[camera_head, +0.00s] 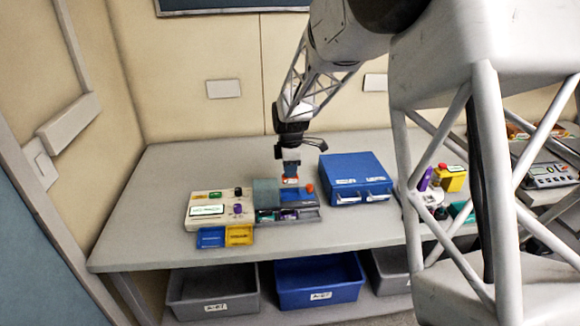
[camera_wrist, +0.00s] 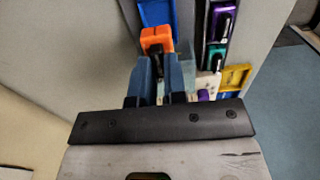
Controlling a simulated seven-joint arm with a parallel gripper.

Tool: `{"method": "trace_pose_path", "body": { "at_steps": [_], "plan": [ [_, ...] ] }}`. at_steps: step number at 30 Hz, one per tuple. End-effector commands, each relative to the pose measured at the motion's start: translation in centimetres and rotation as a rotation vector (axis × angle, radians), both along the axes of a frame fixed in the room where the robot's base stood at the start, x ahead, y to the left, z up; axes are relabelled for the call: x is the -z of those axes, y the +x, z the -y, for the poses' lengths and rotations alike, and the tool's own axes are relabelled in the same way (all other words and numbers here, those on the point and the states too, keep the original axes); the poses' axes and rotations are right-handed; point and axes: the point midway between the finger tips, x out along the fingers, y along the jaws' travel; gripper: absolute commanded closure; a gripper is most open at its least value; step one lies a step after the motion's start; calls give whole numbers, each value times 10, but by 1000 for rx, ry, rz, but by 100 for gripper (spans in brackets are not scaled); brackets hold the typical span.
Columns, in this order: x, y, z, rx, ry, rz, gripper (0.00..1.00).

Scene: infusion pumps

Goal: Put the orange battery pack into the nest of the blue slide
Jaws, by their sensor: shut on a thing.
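My gripper (camera_head: 291,172) is shut on the orange battery pack (camera_head: 291,181), holding it by its upper part just below the fingertips. In the wrist view the orange pack (camera_wrist: 156,36) shows at the ends of my two fingers (camera_wrist: 158,70). A blue surface (camera_wrist: 156,11) shows beyond the pack in the wrist view. The pack appears above the unit; the exact gap is unclear. The nest is not clearly visible.
A cream pump (camera_head: 217,210) with knobs adjoins the unit's left side. Blue (camera_head: 211,237) and yellow (camera_head: 239,235) trays sit in front. The bench's left end is clear.

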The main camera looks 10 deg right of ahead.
Motion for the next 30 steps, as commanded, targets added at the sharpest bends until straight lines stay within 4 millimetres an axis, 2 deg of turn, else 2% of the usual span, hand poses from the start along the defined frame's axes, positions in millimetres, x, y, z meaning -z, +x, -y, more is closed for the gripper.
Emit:
{"method": "trace_pose_path", "body": {
  "at_steps": [15,30],
  "plan": [
    [32,0,0,0,0,-1,100],
    [38,0,0,0,0,0,100]
  ]
}}
